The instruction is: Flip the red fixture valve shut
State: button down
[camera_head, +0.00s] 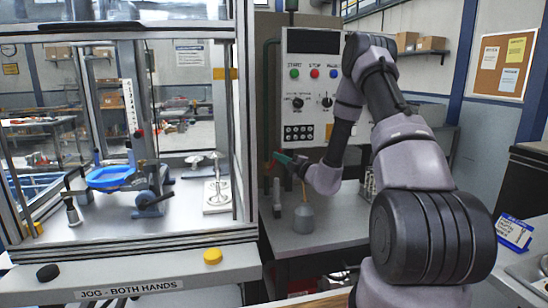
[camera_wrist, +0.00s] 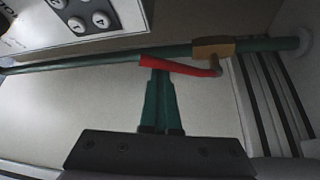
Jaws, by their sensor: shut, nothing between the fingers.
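The red valve lever (camera_wrist: 175,68) shows in the wrist view, joined to a brass valve body (camera_wrist: 212,48) on a green pipe (camera_wrist: 100,62). The lever slants slightly and lies roughly along the pipe, its free end to the left. My gripper (camera_wrist: 161,74) is shut and empty, with its green fingertips right at the lever's lower edge near the free end. I cannot tell whether they touch it. In the head view my gripper (camera_head: 282,158) is by the lower end of the upright green pipe (camera_head: 266,100). A small bit of red (camera_head: 269,165) shows just left of it.
A control panel (camera_head: 312,85) with buttons and knobs stands behind my arm. A grey bottle (camera_head: 303,218) stands on the bench (camera_head: 330,232) below my gripper. The framed machine enclosure (camera_head: 245,120) is close on the left, with a yellow button (camera_head: 213,256) in front.

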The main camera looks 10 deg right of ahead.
jog(key=d+f+m+t, duration=0.2)
jog(key=d+f+m, duration=0.2)
jog(key=f+m, duration=0.1)
jog(key=shift+d+f+t+h, duration=0.3)
jog(key=shift+f, duration=0.55)
